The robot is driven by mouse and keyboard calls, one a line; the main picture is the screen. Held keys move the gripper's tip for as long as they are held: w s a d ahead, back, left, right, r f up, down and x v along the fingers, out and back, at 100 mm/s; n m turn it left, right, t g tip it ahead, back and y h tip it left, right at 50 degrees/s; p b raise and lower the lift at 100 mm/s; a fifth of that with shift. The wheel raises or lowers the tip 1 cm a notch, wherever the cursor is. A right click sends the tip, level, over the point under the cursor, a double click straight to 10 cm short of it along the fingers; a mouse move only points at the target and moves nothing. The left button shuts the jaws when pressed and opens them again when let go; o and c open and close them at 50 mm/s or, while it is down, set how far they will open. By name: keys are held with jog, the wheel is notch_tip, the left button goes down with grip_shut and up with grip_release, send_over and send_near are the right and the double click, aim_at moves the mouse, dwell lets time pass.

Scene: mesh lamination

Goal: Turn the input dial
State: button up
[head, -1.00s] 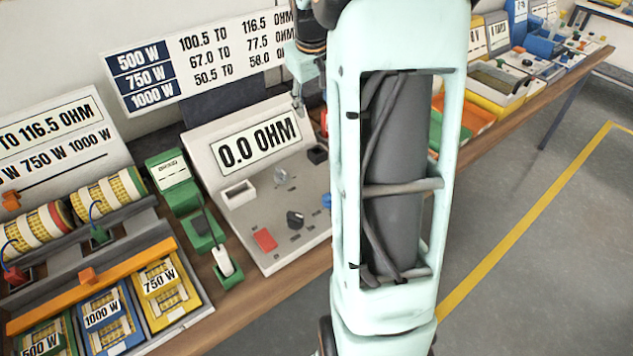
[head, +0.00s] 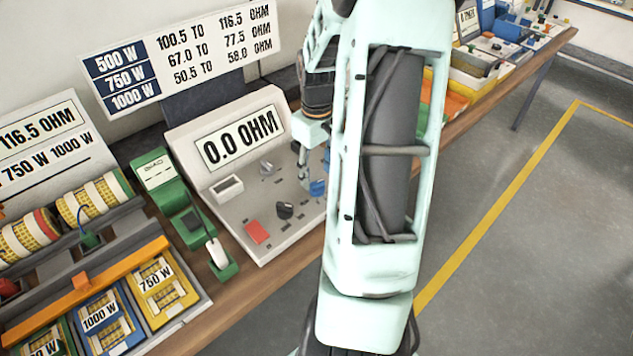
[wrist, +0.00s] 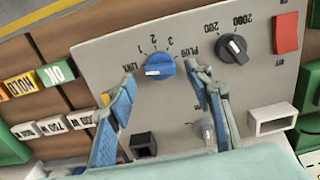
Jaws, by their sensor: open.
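A blue dial (wrist: 160,67) with a white mark sits on the grey meter panel (wrist: 95,53), beside the numbers 1, 2 and 3; it also shows in the head view (head: 318,188). I cannot read the word input on it. A black dial (wrist: 233,48), marked 200 and 2000, sits to its right in the wrist view. My gripper (wrist: 162,77) is open, with its blue-padded fingers on either side of the blue dial and gaps between. I cannot tell its height above the dial. In the head view my gripper (head: 304,172) is partly hidden by my arm.
The panel also bears a red switch (wrist: 287,34), a white socket (wrist: 271,120), a black socket (wrist: 143,145) and a grey knob (wrist: 208,132). The display (head: 241,138) reads 0.0 OHM. A green switch unit (head: 160,176) and a resistor tray stand left.

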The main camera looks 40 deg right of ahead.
aim_at(317, 182)
jog(key=shift+f, duration=2.05)
jog(key=shift+c, duration=0.6)
jog(key=c, duration=1)
